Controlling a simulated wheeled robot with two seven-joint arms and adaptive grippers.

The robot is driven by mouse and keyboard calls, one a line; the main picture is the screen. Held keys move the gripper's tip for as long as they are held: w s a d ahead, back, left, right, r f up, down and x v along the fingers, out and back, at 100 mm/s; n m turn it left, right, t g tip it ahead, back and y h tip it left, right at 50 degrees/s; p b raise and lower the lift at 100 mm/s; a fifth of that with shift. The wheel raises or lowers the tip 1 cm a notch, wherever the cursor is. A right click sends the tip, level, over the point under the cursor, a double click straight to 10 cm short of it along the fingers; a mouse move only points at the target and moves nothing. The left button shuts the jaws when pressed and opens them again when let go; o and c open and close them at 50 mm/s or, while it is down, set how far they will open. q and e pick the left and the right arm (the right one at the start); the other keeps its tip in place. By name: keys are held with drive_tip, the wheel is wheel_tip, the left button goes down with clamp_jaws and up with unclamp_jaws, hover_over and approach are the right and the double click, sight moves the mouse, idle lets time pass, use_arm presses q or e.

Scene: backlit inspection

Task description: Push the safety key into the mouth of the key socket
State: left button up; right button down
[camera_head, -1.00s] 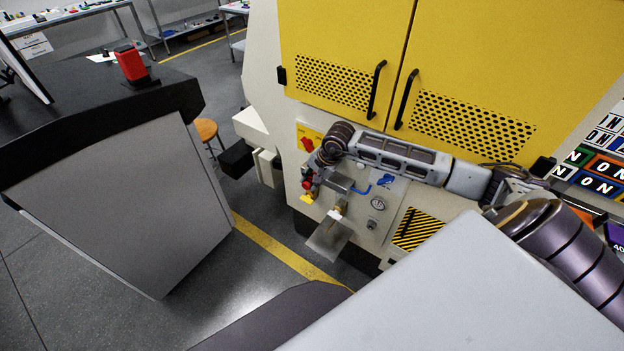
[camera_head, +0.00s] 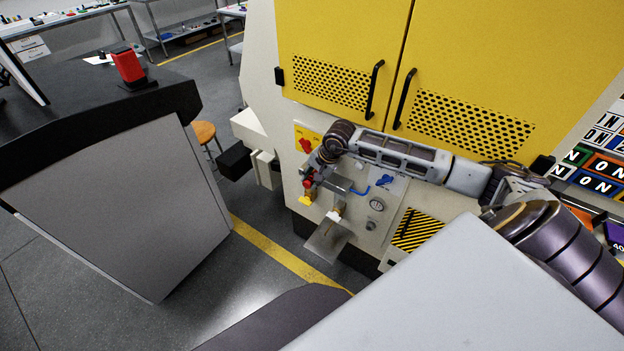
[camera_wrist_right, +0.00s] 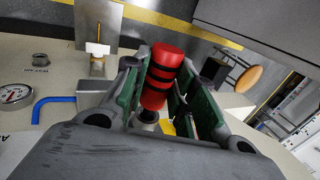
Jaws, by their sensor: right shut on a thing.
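The safety key (camera_wrist_right: 160,75), a red cylinder with black bands, is between the fingers of my right gripper (camera_wrist_right: 157,84) in the right wrist view. The gripper is shut on it. In the head view the red key (camera_head: 309,182) shows small at the machine's front panel, by my right gripper (camera_head: 316,176). A round metal part (camera_wrist_right: 148,116), perhaps the key socket, shows just below the key in the wrist view. Its mouth is hidden, and I cannot tell whether the key is inside it. My left gripper is not in view.
A metal plate on a bracket (camera_head: 328,241) juts out near the gripper. A dark-topped cabinet (camera_head: 105,210) stands left, with open floor between.

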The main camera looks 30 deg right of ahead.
drive_tip(key=shift+w+d+r+b, duration=0.1)
drive_tip(key=shift+w+d+b, duration=0.2)
drive_tip(key=shift+d, duration=0.3)
drive_tip(key=shift+w+d+r+b, duration=0.1)
drive_tip(key=shift+w+d+b, duration=0.15)
drive_tip(key=shift+d, duration=0.3)
idle(0.5)
drive_tip(key=c, duration=1.1)
unclamp_jaws()
drive_tip(key=shift+f, duration=0.15)
drive_tip(key=shift+s+a, duration=0.1)
drive_tip(key=shift+a, duration=0.15)
drive_tip(key=shift+s+a+p, duration=0.35)
drive_tip(key=shift+a+p, duration=0.2)
drive_tip(key=shift+a, duration=0.2)
drive_tip(key=shift+s+a+p, duration=0.35)
drive_tip(key=shift+a+p, duration=0.15)
drive_tip(key=shift+a, duration=0.25)
drive_tip(key=a, duration=0.1)
drive_tip(key=s+a+p, duration=0.1)
drive_tip(key=a, duration=0.1)
drive_tip(key=s+a+p, duration=0.1)
drive_tip(key=a, duration=0.1)
drive_tip(key=shift+s+a, duration=0.1)
drive_tip(key=shift+a, duration=0.15)
drive_tip(key=shift+p, duration=0.4)
